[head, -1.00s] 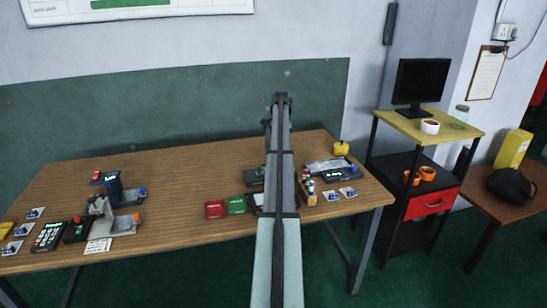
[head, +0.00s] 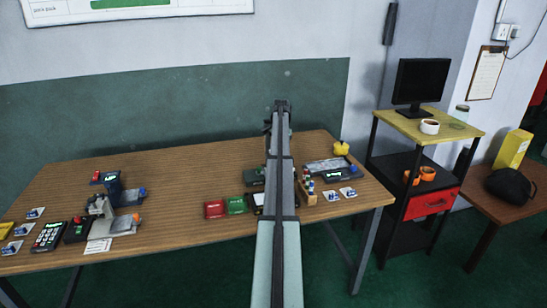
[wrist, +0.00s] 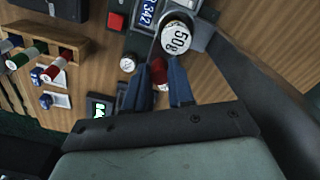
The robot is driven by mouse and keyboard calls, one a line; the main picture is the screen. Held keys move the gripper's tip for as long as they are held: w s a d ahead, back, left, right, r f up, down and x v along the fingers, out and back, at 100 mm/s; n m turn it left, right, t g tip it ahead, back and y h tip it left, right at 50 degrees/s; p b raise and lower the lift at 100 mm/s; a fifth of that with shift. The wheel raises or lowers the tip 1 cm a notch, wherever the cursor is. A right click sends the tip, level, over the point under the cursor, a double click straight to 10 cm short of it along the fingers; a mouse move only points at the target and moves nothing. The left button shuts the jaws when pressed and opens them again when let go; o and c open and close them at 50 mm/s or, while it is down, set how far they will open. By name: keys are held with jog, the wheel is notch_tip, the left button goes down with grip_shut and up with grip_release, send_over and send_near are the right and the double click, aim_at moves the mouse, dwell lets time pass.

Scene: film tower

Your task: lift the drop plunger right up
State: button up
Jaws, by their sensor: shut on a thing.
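In the wrist view my gripper (wrist: 166,88) has its two blue fingers shut on a small red part, seemingly the drop plunger (wrist: 159,68). Only some of the red shows between the fingers, and its lower end is hidden. A round white-topped weight marked 50 g (wrist: 177,38) stands just beyond the fingertips, close to the red part. In the head view my own arm covers the gripper and the plunger, so the plunger's height cannot be told there.
In the head view red (head: 215,208) and green (head: 236,205) boxes lie left of my arm. Bare wood (head: 180,170) lies further left.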

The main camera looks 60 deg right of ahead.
jog(key=shift+c, duration=0.7)
notch_tip(320, 180, up, 11)
jog(key=shift+f, duration=0.15)
jog(key=o, duration=0.8)
dwell(0.7)
jog(key=shift+r, duration=2.45)
